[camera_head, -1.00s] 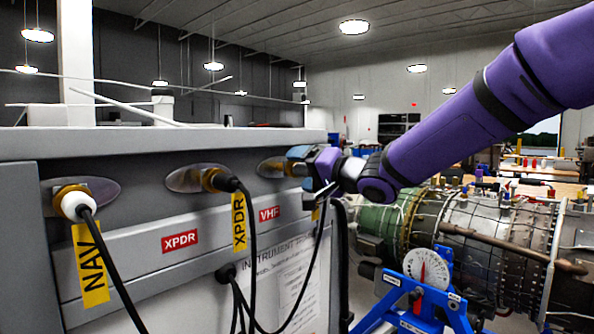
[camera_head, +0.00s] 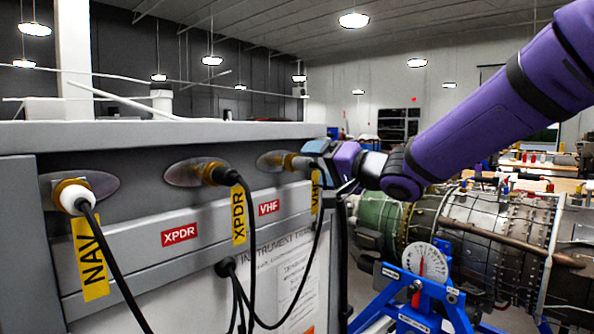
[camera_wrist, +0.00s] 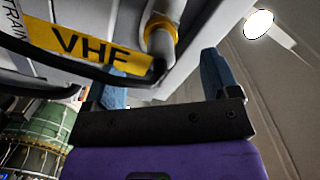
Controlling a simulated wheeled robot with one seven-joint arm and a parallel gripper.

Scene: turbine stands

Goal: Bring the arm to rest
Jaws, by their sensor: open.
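My gripper (camera_head: 318,150) is at the right end of the grey panel, just right of the VHF plug (camera_head: 299,162). In the wrist view its two blue fingers stand apart, so my gripper (camera_wrist: 162,72) is open with nothing held between the fingers. The VHF plug (camera_wrist: 162,38) sits in its gold socket beyond the fingertips, with a yellow VHF tag (camera_wrist: 88,47) and a black cable hanging from it. I cannot tell whether a finger touches the plug or cable. My purple arm reaches in from the upper right.
The panel also bears a black XPDR plug (camera_head: 222,175) and a white NAV plug (camera_head: 77,200), both with hanging cables. A turbine engine (camera_head: 480,235) on a blue stand (camera_head: 400,305) lies right of the panel, below my arm. Open air lies above the panel top.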

